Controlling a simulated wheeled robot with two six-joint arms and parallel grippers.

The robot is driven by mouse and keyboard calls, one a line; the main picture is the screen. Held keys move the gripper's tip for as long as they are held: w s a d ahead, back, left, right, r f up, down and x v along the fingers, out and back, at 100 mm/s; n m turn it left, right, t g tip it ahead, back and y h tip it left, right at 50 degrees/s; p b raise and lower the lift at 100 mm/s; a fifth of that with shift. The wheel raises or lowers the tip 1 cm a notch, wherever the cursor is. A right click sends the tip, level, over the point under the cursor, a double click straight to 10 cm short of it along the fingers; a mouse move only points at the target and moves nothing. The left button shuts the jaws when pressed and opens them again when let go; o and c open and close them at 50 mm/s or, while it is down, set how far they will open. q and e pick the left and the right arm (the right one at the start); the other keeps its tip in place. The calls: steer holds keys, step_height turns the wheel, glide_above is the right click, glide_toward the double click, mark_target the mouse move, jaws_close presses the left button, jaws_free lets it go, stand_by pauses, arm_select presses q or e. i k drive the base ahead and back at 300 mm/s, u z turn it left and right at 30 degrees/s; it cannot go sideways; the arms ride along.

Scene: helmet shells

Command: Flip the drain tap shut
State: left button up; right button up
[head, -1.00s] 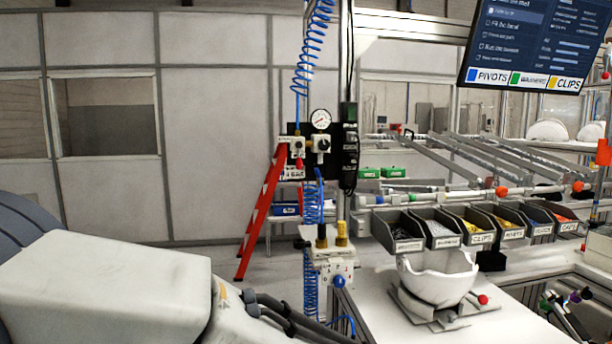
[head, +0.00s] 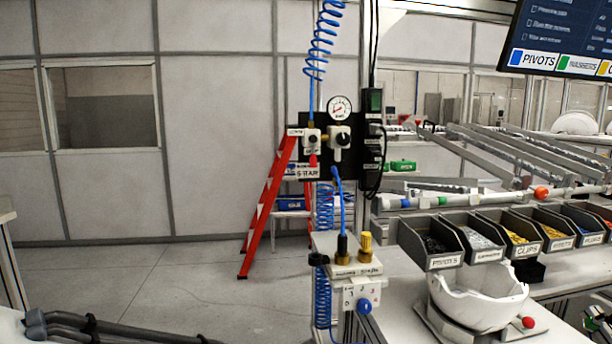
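A black panel (head: 365,170) on a post carries a round pressure gauge (head: 339,107), a white fitting with a black knob (head: 343,139) and a smaller white valve block (head: 311,139). A small red part (head: 313,160) points down below the valve block, just above a white label (head: 307,173). It may be the drain tap, but it is too small to tell its position for sure. Neither of my grippers is in view. Only part of my arm, with dark cables, shows at the bottom left.
A white box (head: 345,270) with a yellow knob (head: 365,246) and blue knob (head: 364,306) stands below the panel. Blue coiled hoses (head: 322,45) hang there. A red ladder (head: 268,205) stands behind. Parts bins (head: 440,262) and a white helmet shell (head: 485,300) are right. Floor at left is clear.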

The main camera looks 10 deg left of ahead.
mark_target(334, 171)
steer(key=u, duration=0.55)
steer(key=k, duration=0.65)
steer(key=u, duration=0.55)
steer(key=i, duration=0.9)
steer(key=z, duration=1.1)
steer(key=i, duration=0.55)
steer(key=z, duration=0.6)
